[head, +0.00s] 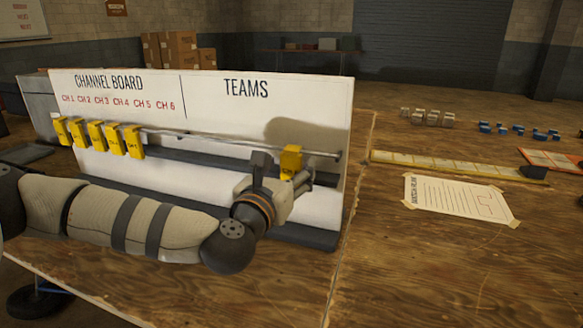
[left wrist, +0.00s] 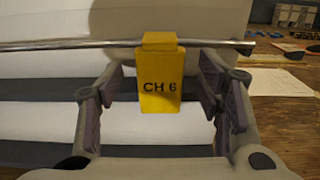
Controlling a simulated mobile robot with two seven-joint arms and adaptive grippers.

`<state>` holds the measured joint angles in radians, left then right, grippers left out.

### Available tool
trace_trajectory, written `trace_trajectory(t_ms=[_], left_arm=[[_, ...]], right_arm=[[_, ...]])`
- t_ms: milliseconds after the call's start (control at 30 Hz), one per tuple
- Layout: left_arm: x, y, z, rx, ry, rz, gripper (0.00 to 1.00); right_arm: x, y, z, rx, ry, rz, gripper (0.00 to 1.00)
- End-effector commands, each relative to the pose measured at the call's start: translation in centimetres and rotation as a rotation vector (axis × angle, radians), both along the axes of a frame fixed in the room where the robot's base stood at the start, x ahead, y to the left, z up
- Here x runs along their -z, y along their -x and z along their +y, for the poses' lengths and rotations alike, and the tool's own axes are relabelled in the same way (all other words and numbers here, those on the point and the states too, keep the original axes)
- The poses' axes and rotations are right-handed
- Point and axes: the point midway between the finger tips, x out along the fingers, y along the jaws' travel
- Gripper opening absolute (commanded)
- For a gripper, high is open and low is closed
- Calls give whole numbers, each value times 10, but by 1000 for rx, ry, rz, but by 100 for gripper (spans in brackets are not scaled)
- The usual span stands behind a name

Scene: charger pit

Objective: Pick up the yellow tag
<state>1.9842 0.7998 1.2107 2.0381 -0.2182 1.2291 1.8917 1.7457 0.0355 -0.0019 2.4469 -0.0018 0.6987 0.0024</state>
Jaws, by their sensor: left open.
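The yellow tag marked CH 6 (left wrist: 160,90) hangs on a metal rail and sits in the middle of the left wrist view. It also shows near the right end of the rail in the head view (head: 291,161). My left gripper (left wrist: 160,95) is open, with one finger on each side of the tag and a visible gap on both sides. In the head view my left gripper (head: 285,186) is at the tag, in front of the board. Several other yellow tags (head: 95,135) hang at the left part of the rail. My right gripper is not in view.
The white board (head: 220,100) reading CHANNEL BOARD and TEAMS stands behind the rail (head: 230,142). A paper sheet (head: 455,196), a yellow strip (head: 450,165), small grey blocks (head: 425,117) and blue pieces (head: 515,130) lie on the wooden table to the right. The table's front right is clear.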

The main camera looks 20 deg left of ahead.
Motion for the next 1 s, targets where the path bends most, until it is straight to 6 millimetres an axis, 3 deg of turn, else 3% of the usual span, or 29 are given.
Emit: trace_trajectory(t_ms=[33, 233, 667, 767, 1000], left_arm=[[0, 0, 0, 0, 0, 0, 55], [0, 0, 0, -1, -1, 0, 13], [-10, 5, 8, -2, -1, -1, 12], [-23, 15, 22, -5, 1, -3, 4], [-59, 54, 75, -8, 2, -8, 4]], right_arm=[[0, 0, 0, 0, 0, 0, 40], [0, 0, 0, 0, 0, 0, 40], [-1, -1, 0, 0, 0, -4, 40], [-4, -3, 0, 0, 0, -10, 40], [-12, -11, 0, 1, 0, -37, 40]])
